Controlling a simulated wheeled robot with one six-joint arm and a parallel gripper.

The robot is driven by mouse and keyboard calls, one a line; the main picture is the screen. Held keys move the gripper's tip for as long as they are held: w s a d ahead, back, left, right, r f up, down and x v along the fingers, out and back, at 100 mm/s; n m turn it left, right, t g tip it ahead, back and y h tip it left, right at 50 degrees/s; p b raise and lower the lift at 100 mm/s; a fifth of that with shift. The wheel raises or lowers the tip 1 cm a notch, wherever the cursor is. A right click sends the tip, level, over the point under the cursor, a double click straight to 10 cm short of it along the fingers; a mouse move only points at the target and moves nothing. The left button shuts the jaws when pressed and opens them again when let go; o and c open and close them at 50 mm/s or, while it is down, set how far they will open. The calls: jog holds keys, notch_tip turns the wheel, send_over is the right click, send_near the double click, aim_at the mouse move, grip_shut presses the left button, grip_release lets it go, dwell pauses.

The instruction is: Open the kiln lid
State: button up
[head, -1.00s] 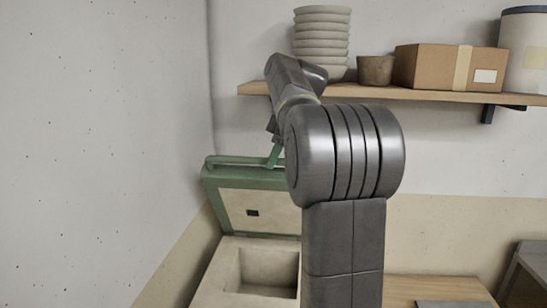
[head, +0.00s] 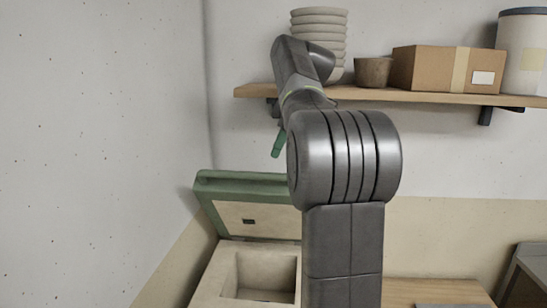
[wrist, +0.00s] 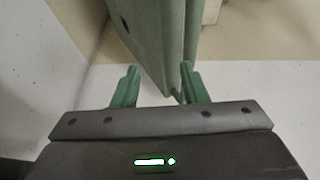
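The kiln (head: 213,272) stands at lower left in the head view, its square chamber open to view. Its green-edged lid (head: 228,213) is raised, tilted up and back from the opening, its pale inner face showing. The green handle bar (head: 238,177) runs along the lid's upper edge. My gripper (head: 277,145) is above the lid, apart from the handle; my arm partly hides it and the lid's right side. In the wrist view, the two green fingers of my gripper (wrist: 157,72) are spread with nothing held, and the green lid (wrist: 158,35) lies beyond them.
A shelf (head: 420,97) on the back wall holds stacked bowls (head: 320,22), a brown pot (head: 373,72), a cardboard box (head: 430,68) and a white bucket (head: 520,55). My arm is close to the shelf's left end. A wall is close on the left.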

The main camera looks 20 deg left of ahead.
jog(key=shift+v, duration=1.1)
send_over(262, 184)
jog(key=w+d, duration=0.2)
notch_tip(262, 184, down, 7)
jog(key=shift+s+a+r, duration=0.1)
jog(key=shift+r, duration=0.05)
jog(key=shift+s+d+f, duration=0.15)
jog(key=shift+s+f, duration=0.05)
jog(key=shift+s, duration=0.2)
jog(key=shift+s+d+f, duration=0.1)
jog(key=shift+s+f, duration=0.05)
jog(key=shift+s, duration=0.25)
